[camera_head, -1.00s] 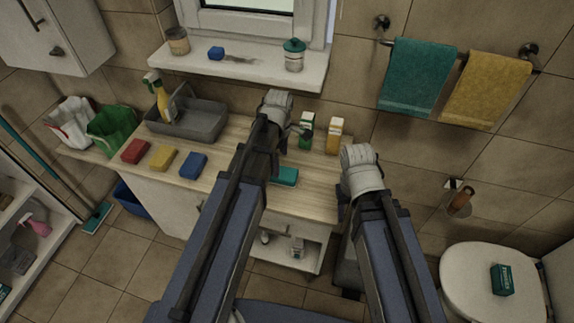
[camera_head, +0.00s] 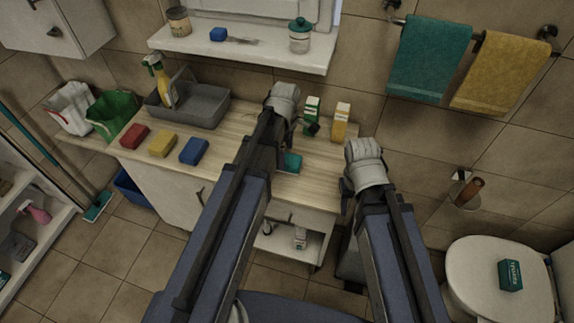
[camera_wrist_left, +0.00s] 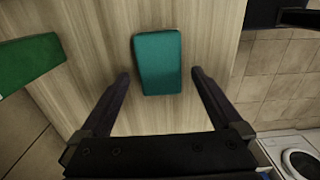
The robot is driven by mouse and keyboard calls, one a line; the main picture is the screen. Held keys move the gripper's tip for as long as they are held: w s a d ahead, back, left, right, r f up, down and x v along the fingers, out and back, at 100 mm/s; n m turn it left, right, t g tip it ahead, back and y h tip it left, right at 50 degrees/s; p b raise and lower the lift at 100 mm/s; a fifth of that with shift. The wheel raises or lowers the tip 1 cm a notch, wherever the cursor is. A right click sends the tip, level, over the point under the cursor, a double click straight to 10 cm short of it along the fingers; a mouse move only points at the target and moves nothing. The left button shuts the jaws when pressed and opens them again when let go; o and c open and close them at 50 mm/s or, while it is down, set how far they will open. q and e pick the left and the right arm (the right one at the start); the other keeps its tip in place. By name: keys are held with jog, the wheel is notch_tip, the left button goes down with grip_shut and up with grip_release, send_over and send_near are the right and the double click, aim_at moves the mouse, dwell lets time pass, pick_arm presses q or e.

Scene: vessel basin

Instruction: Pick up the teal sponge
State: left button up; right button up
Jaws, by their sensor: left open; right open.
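The teal sponge (camera_head: 291,162) lies flat on the wooden counter, partly hidden behind my left arm in the head view. In the left wrist view the teal sponge (camera_wrist_left: 158,62) shows whole, a little beyond and between the spread fingers. My left gripper (camera_wrist_left: 161,76) is open and empty, with a finger to each side of the sponge and visible gaps. In the head view my left gripper (camera_head: 298,127) is over the counter, mostly hidden by its own wrist. My right gripper (camera_head: 348,188) is near the counter's right end, its fingers largely hidden.
A green-and-white carton (camera_head: 312,106) and a yellow-and-white carton (camera_head: 341,120) stand behind the sponge. Red (camera_head: 134,136), yellow (camera_head: 163,143) and blue (camera_head: 194,151) sponges lie left, near a grey basin (camera_head: 207,108). A toilet (camera_head: 482,290) is at right.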

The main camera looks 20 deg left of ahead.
aim_at(287, 159)
pick_arm(q)
notch_tip(287, 159, down, 4)
jog(key=b, duration=0.3)
jog(key=shift+d, duration=0.15)
jog(key=shift+r, duration=0.15)
jog(key=shift+c, duration=0.2)
jog(key=c, duration=1.2)
